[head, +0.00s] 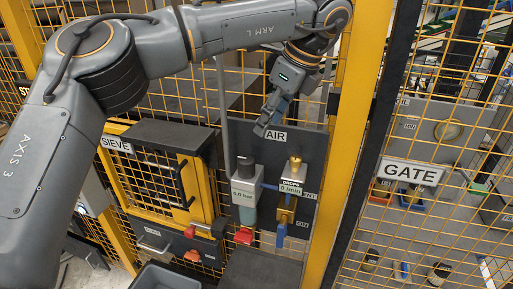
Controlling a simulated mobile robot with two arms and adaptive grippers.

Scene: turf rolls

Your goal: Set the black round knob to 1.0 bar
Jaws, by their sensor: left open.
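The black round knob (245,166) sits on top of the air regulator, on the dark panel under the AIR sign (276,135). The regulator's display (243,195) below the knob appears to read 0.0 bar, in small print. My left gripper (268,122) hangs above and slightly right of the knob, in front of the panel's top edge by the AIR sign. It is open and apart from the knob, with nothing visible in it. My right gripper is not in view.
A brass lubricator (292,172) with a drops display stands just right of the regulator. A red handle (244,236) and a blue handle (281,236) are below. Yellow mesh fence and a post (352,150) stand at right; the SIEVE cabinet (165,160) is at left.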

